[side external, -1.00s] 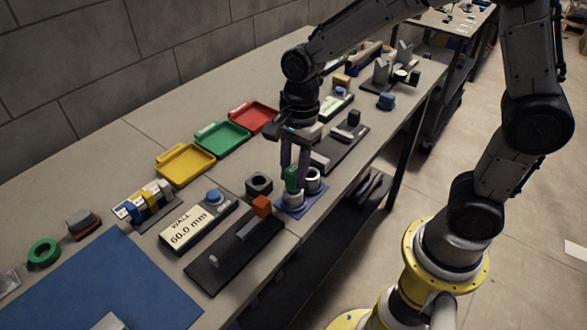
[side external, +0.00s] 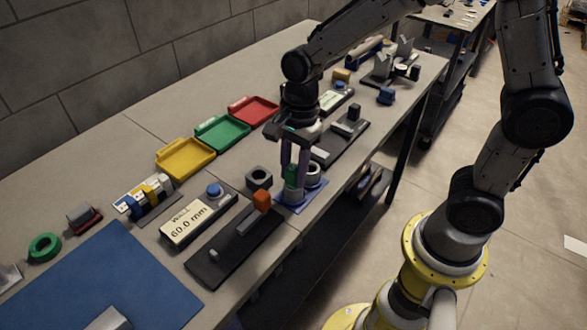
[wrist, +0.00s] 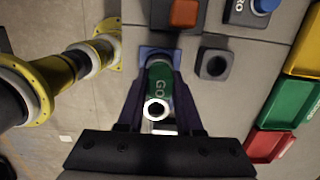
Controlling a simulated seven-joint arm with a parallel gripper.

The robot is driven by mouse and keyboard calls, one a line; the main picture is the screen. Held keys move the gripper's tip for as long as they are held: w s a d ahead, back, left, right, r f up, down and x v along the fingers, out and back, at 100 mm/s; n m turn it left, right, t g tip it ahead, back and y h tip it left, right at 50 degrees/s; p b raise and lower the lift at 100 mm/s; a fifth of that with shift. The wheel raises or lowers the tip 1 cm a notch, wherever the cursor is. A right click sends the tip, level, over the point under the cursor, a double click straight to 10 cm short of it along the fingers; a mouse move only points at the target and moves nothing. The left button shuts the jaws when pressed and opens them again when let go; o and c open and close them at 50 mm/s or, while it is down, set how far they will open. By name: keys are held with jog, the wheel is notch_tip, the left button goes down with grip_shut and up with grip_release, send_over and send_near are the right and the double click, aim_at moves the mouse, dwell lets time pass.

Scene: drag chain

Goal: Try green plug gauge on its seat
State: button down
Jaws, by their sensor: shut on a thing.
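The green plug gauge (side external: 291,172) stands roughly upright between the fingers of my gripper (side external: 293,178). In the wrist view the gauge (wrist: 159,78) shows the lettering "GO" and a pale round end, with my dark fingers (wrist: 160,92) on both sides of it. Its lower end is at a grey round part on the blue base plate (side external: 308,194); I cannot tell whether it sits inside that part or just above it. The blue plate also shows in the wrist view (wrist: 148,53), mostly covered.
A dark hollow block (side external: 259,177) and an orange block (side external: 262,200) on a black fixture stand close to the left. A "WALL 60.0 mm" display (side external: 190,222) lies farther left. Yellow (side external: 185,160), green (side external: 222,133) and red (side external: 253,110) trays line the back. The table edge is close in front.

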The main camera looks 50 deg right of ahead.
dwell(0.4)
jog(key=shift+c, duration=2.4)
grip_release()
notch_tip(320, 180, up, 14)
jog(key=d, duration=0.1)
jog(key=shift+d, duration=0.35)
jog(key=shift+f, duration=0.15)
